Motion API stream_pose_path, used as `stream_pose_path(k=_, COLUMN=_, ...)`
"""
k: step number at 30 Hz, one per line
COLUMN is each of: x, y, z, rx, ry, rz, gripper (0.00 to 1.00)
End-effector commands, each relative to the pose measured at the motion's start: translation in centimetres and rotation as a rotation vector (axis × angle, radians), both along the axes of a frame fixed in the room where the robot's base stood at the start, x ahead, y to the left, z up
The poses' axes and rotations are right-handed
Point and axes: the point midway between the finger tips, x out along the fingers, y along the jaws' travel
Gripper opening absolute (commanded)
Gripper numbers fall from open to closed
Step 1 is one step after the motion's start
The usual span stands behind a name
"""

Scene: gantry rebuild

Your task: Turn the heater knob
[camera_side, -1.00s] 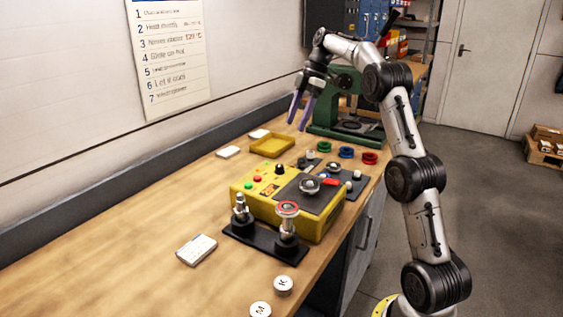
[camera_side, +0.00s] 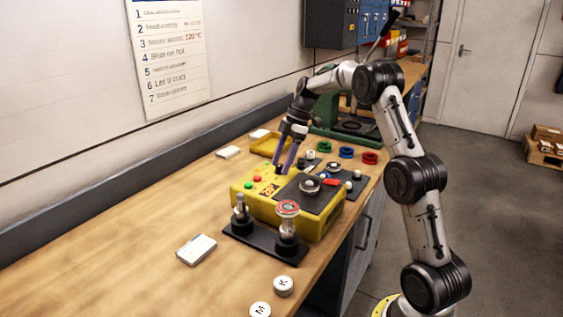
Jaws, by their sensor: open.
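The heater is a yellow box (camera_side: 262,207) with a dark plate on its right part, standing on the bench. Its small black knob (camera_side: 279,170) is on the top face, towards the back, near the red and green buttons. My gripper (camera_side: 284,169) points down at the knob with its two purple fingers apart. The fingertips are at the knob, one partly overlapping it in this view. I cannot tell whether they touch it, and the knob's pointer is too small to read.
A black stand with two metal posts (camera_side: 262,238) is in front of the box. A yellow tray (camera_side: 262,146), a green press (camera_side: 325,112) and green, blue and red rings (camera_side: 347,152) are behind. A white card (camera_side: 197,249) lies left.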

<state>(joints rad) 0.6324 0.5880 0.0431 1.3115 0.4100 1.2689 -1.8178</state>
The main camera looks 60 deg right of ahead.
Motion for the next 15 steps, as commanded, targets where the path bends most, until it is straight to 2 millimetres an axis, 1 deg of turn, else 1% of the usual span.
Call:
stream_pose_path(k=8, x=0.05, y=0.07, z=-0.16, rx=0.000, ry=0.000, rz=0.000, gripper=0.67)
stream_pose_path(k=11, x=0.05, y=0.07, z=-0.15, rx=0.000, ry=0.000, rz=0.000, gripper=0.51)
stream_pose_path(k=15, x=0.05, y=0.06, z=-0.13, rx=0.000, ry=0.000, rz=0.000, gripper=0.25)
